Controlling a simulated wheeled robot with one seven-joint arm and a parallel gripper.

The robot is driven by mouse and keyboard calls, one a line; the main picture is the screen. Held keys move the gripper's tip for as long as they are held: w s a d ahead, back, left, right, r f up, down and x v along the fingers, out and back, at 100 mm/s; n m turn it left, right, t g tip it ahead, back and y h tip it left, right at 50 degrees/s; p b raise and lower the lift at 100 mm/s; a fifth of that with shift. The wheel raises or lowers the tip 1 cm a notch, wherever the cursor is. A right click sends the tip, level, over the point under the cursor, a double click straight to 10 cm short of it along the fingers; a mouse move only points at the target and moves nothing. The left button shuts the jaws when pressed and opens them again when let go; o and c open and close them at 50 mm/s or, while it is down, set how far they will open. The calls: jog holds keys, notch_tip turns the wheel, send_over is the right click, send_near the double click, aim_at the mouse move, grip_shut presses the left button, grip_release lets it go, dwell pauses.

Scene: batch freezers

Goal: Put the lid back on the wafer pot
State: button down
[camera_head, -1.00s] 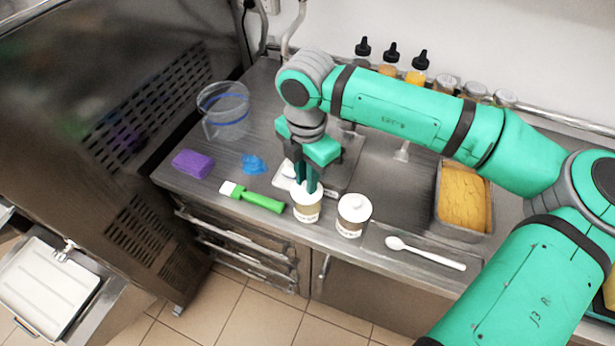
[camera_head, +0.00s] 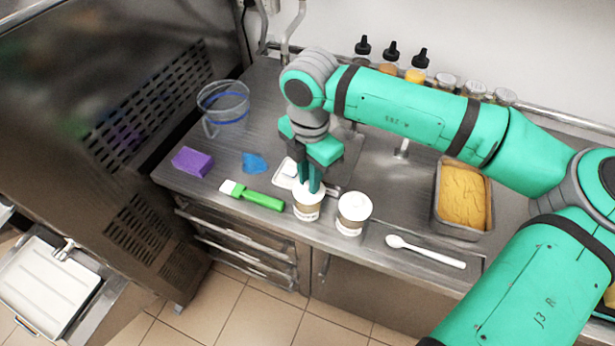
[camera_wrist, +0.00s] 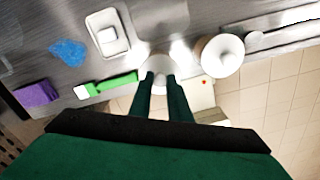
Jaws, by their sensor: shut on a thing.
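Two white pots with brown bands stand side by side near the counter's front edge; their labels are too small to read. My gripper (camera_head: 311,190) points down over the left pot (camera_head: 306,209), its fingers shut on a white lid (camera_wrist: 157,74) at that pot's mouth. The fingers hide part of the lid, and I cannot tell whether it is fully seated. The right pot (camera_head: 353,219) has a white lid with a small knob on top; it also shows in the wrist view (camera_wrist: 222,56), right of my fingertips.
A green-handled brush (camera_head: 255,197), purple block (camera_head: 192,162), blue cloth (camera_head: 254,163) and clear jug (camera_head: 224,108) lie left. A small white square item (camera_wrist: 108,34) is behind the left pot. A white spoon (camera_head: 425,252) and yellow-filled pan (camera_head: 463,200) are right.

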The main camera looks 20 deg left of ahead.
jog(key=shift+w, duration=0.1)
jog(key=c, duration=1.6)
grip_release()
jog(key=shift+o, duration=0.2)
jog(key=shift+d, duration=0.15)
jog(key=o, duration=0.4)
jog(key=shift+c, duration=0.2)
jog(key=shift+o, duration=0.5)
jog(key=shift+a, duration=0.25)
